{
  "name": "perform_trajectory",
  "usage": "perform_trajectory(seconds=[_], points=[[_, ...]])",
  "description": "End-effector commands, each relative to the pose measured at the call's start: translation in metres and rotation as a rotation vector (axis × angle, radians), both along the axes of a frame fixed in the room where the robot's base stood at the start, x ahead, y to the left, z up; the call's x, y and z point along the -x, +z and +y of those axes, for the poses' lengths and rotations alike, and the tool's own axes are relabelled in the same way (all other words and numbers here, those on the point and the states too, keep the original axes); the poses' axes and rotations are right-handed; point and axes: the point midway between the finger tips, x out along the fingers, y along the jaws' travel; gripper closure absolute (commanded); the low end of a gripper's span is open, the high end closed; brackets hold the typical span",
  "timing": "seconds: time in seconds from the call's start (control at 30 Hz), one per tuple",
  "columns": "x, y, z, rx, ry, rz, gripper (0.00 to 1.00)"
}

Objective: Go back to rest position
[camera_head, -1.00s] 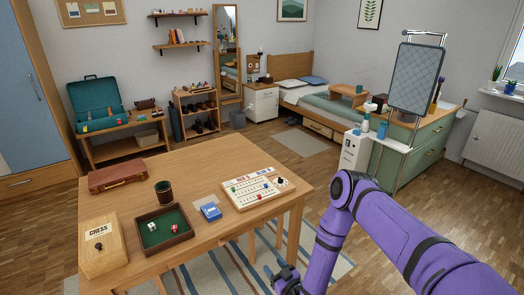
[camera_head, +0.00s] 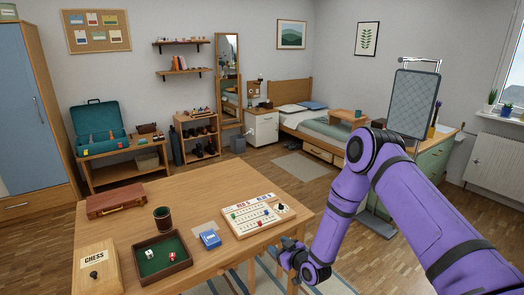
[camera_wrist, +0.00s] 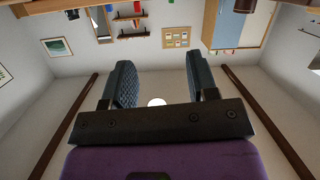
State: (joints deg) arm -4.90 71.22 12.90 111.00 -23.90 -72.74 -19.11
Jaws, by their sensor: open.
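My gripper (camera_head: 290,247) is at the lower middle of the head view, near the right front edge of the wooden table (camera_head: 195,200). In the wrist view my gripper (camera_wrist: 158,85) shows its two dark fingers spread apart with nothing between them. The wrist view looks out upside down across the room, with the walls and shelves at its top. No drawer standing open shows clearly in these frames.
On the table are a chess box (camera_head: 97,270), a green-lined tray with dice (camera_head: 188,262), a dark cup (camera_head: 162,219), a blue card box (camera_head: 210,239), a scoring board (camera_head: 240,222) and a brown case (camera_head: 116,201). A green cabinet (camera_head: 436,160) stands at right. A rug lies below.

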Motion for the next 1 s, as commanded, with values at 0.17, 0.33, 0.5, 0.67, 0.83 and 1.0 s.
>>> perform_trajectory(seconds=[0.17,0.33,0.5,0.67,0.83,1.0], points=[[-0.021,0.052,-0.013,0.067,-0.011,0.035,0.46],[-0.032,0.099,-0.028,0.13,-0.032,0.075,0.46],[-0.037,0.146,-0.045,0.185,-0.061,0.118,0.46],[-0.035,0.191,-0.064,0.232,-0.099,0.161,0.46],[-0.026,0.237,-0.084,0.275,-0.145,0.207,0.46],[-0.011,0.281,-0.105,0.307,-0.197,0.257,0.46]])
